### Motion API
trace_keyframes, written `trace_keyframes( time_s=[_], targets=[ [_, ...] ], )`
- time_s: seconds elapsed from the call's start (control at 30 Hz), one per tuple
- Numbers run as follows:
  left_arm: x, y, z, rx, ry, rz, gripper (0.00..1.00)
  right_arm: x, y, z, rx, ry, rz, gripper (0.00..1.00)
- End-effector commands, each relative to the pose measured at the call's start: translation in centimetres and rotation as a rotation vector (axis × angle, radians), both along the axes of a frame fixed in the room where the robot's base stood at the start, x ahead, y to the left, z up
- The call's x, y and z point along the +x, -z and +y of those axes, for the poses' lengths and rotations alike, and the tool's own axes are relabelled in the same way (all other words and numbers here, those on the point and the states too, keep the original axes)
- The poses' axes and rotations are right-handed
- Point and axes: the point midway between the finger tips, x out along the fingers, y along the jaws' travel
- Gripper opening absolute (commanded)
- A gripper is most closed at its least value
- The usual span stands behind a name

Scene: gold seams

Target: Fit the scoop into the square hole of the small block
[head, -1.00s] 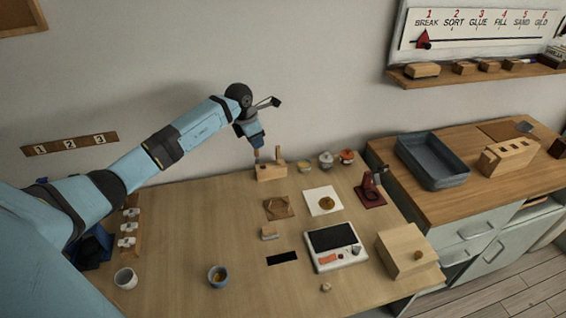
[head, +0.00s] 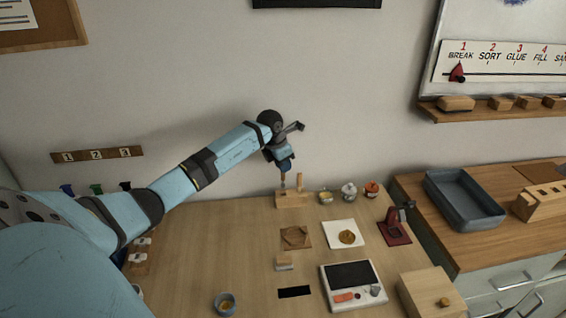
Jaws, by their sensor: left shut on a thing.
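The small block (head: 293,201) is light wood and stands near the back edge of the table. A thin upright wooden piece rises from its right part. My left gripper (head: 284,172) is over the left part of the block, pointing down. It is shut on a thin upright thing, likely the scoop (head: 283,183), whose lower end is at or just above the block's top. I cannot tell whether that end is inside the square hole; the hole is too small to see. My right gripper is out of view.
Small pots (head: 348,190) stand right of the block. In front lie a brown mat (head: 296,228), a white sheet (head: 333,226), a scale (head: 331,295) and a wooden box (head: 430,288). A dark red stand (head: 395,237) is at the right. Bare table (head: 215,240) lies left.

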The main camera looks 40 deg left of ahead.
Motion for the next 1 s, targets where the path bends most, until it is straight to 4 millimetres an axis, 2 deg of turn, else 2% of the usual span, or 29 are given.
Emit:
trace_keyframes(
  time_s=[0.17, 1.0],
  targets=[
    [0.0, 1.5, 0.0, -0.001, -0.002, 0.000, 0.00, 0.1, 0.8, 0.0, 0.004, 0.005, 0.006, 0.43],
    [0.0, 1.6, 0.0, 0.000, 0.000, 0.000, 0.00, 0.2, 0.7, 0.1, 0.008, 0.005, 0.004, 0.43]
  ],
)
